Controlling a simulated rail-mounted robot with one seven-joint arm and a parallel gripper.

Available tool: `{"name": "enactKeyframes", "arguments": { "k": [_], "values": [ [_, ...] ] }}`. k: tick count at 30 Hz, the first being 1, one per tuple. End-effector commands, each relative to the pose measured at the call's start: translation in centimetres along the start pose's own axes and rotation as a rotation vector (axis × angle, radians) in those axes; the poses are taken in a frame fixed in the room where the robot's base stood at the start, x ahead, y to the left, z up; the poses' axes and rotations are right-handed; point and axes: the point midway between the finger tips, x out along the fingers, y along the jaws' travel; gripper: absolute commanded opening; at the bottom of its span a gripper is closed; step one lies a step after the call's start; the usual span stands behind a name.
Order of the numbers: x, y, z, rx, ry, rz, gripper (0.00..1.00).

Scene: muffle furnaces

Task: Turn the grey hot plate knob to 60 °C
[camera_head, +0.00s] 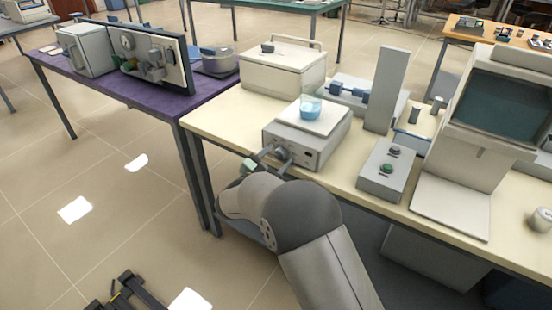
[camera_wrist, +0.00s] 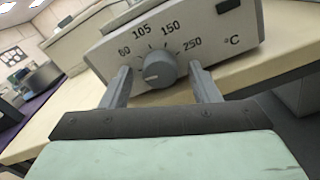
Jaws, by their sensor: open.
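The hot plate (camera_head: 306,147) is a pale box near the front edge of the cream table, with a beaker of blue liquid (camera_head: 311,109) on its white top. In the wrist view its front panel (camera_wrist: 112,50) is tilted and carries the marks 60, 105, 150 and 250 °C. The round grey knob (camera_wrist: 159,71) sits below these marks. A light mark shows low on the knob's left side; I cannot tell which value it indicates. My gripper (camera_wrist: 161,68) is open, one finger on each side of the knob, with gaps visible. In the head view my gripper (camera_head: 268,160) is at the panel.
A grey box with a green button (camera_head: 387,168) stands right of the hot plate, by a tall grey block (camera_head: 387,90). A cream lidded box (camera_head: 283,72) stands behind. A purple table (camera_head: 150,95) is at the left.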

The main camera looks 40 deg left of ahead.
Motion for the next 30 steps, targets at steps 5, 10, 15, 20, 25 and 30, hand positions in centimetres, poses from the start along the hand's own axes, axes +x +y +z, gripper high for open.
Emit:
{"name": "enactKeyframes", "arguments": {
  "k": [5,10,15,20,25,30],
  "values": [
    [-0.02,-0.01,0.01,0.0,0.0,0.0,0.25],
    [-0.03,-0.02,0.01,0.0,0.0,0.0,0.11],
    [-0.04,-0.07,-0.14,0.02,-0.001,0.0,0.11],
    [-0.03,-0.18,-0.42,0.082,-0.002,0.0,0.11],
    [-0.04,-0.25,-0.62,0.199,-0.003,0.0,0.11],
    [-0.08,-0.23,-0.7,0.338,-0.003,0.001,0.11]
  ]
}}
